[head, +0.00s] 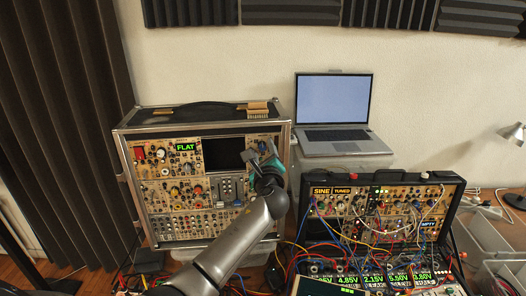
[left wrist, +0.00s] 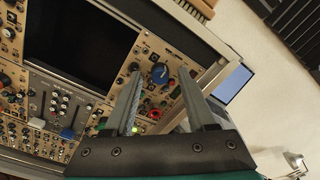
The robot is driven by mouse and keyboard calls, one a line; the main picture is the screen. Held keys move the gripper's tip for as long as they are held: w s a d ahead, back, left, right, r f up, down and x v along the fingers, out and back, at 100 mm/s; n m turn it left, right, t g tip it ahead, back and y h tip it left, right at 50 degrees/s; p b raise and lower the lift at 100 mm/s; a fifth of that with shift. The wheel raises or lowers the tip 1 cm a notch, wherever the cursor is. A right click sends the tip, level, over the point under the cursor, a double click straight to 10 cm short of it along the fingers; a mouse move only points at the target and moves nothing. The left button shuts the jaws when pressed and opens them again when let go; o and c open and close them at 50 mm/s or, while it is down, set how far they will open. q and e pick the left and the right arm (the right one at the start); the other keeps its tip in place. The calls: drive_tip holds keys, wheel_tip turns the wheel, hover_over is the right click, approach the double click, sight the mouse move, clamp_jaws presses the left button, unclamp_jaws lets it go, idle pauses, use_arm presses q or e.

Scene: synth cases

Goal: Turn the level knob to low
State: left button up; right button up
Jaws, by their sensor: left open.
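A blue knob (left wrist: 160,73) sits on the tan panel right of a dark screen, at the upper right of the large synth case (head: 286,190). In the head view this knob (head: 262,145) is small, just above my left gripper (head: 262,154). I cannot read a label, so I cannot tell whether it is the level knob. In the left wrist view my left gripper (left wrist: 159,78) is open, its fingers on either side of the blue knob in the picture. Whether they touch it cannot be told. A red-ringed knob (left wrist: 154,114) shows between the fingers. My right gripper is out of view.
The dark screen (head: 223,153) lies left of the gripper. A laptop (head: 333,110) stands on a box to the right. A second synth case (head: 450,205) with many patch cables is at the right. Sliders (head: 228,189) sit below the screen.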

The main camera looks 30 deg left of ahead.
use_arm(q)
clamp_jaws()
idle(0.5)
